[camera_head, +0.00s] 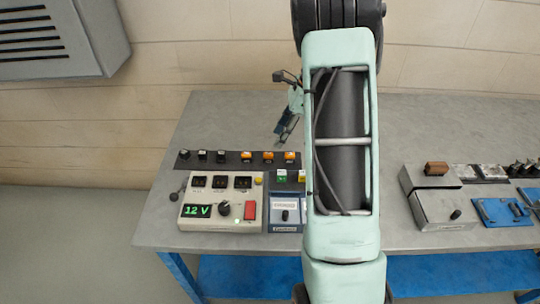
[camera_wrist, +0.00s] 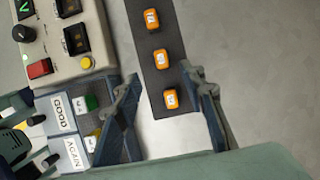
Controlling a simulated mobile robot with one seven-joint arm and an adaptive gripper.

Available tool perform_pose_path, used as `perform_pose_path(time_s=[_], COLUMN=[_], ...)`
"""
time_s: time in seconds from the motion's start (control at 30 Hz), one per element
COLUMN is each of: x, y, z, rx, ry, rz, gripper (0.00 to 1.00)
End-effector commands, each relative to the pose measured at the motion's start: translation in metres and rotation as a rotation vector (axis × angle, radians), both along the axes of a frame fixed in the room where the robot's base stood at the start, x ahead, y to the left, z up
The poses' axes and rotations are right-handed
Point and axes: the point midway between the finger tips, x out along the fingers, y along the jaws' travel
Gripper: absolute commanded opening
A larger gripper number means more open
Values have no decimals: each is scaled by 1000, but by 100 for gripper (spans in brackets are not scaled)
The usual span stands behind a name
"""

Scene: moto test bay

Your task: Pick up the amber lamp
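Three orange-amber lamps with small pale labels sit in a row on a dark strip: one at the far end (camera_wrist: 151,18), one in the middle (camera_wrist: 161,58), and one nearest my gripper's palm (camera_wrist: 170,98). The row also shows in the head view, with its middle lamp (camera_head: 268,156) between the other two. I cannot tell which one the task means. My gripper (camera_wrist: 160,72) is open and empty in the wrist view. Its fingers appear on either side of the strip, with the nearest lamp between them in the picture. In the head view my arm hides much of the gripper.
A beige panel (camera_head: 222,209) with a green "12 V" display stands left of my arm. Beside it is a tray with a green block (camera_wrist: 91,102) and labels "GOOD" and "AGAIN". Grey boxes and blue trays (camera_head: 502,212) stand at the right. The bench (camera_head: 225,115) is clear behind the strip.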

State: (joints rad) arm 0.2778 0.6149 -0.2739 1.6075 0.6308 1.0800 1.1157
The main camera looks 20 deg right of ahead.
Motion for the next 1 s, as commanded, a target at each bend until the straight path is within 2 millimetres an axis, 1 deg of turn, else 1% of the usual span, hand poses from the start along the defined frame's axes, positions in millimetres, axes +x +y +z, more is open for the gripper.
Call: perform_pose_path(time_s=[0.03,0.1,0.33,0.6,0.7,0.9,0.93,1.0], x=[1,2,5,13,13,14,14,14], y=[4,7,13,26,28,28,28,28], z=[-9,-17,-34,-69,-74,-74,-74,-74], rx=[1,2,1,0,0,-1,-1,-1], ry=[3,3,1,0,0,-1,-1,-1], rz=[1,0,2,0,1,1,1,1], gripper=[38,38,38,38,38,38,36,28])
